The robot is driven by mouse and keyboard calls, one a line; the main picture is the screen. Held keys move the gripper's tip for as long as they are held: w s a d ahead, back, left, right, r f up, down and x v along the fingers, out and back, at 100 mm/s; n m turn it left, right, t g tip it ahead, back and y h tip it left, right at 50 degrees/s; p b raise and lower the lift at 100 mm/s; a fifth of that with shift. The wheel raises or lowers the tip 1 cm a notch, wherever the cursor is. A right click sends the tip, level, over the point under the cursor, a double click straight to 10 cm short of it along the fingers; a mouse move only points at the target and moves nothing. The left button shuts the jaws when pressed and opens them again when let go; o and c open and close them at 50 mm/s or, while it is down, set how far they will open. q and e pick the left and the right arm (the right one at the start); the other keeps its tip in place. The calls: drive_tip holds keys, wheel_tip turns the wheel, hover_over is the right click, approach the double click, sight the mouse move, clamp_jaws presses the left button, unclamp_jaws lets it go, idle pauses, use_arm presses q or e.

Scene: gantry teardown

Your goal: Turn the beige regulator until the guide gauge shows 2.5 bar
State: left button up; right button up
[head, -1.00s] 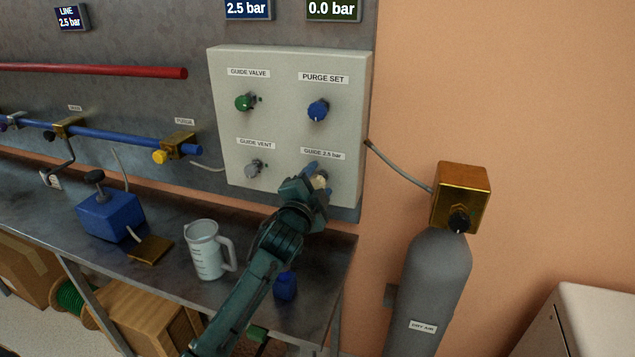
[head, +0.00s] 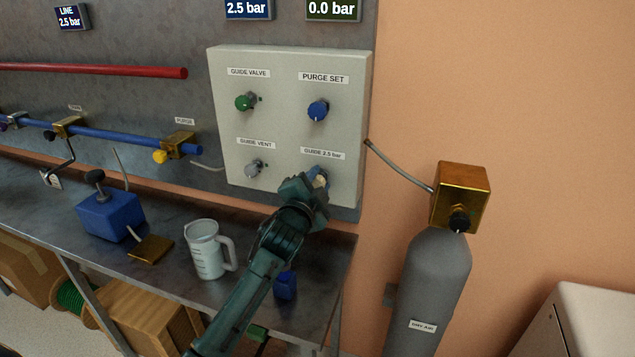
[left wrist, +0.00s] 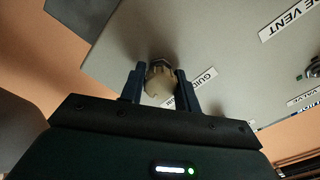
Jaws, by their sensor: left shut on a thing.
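The beige regulator knob (left wrist: 158,82) sits on the pale control panel under the label "GUIDE 2.5 bar" (head: 322,154). In the head view it is mostly hidden by my left gripper (head: 318,177). In the left wrist view my left gripper (left wrist: 160,88) has one finger on each side of the knob and is shut on it. A blue display (head: 248,9) above the panel reads 2.5 bar; its name is cut off by the top edge. My right gripper is in neither view.
The panel (head: 288,125) also carries a green guide valve knob (head: 245,101), a blue purge set knob (head: 318,110) and a grey guide vent knob (head: 254,168). A measuring jug (head: 204,250) stands on the bench below. A grey cylinder (head: 432,280) stands at the right.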

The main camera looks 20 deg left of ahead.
use_arm(q)
drive_tip(key=shift+n, duration=0.5)
drive_tip(key=o, duration=1)
drive_tip(key=s+b, duration=0.1)
drive_tip(key=s, duration=1.2)
drive_tip(key=shift+a, duration=0.2)
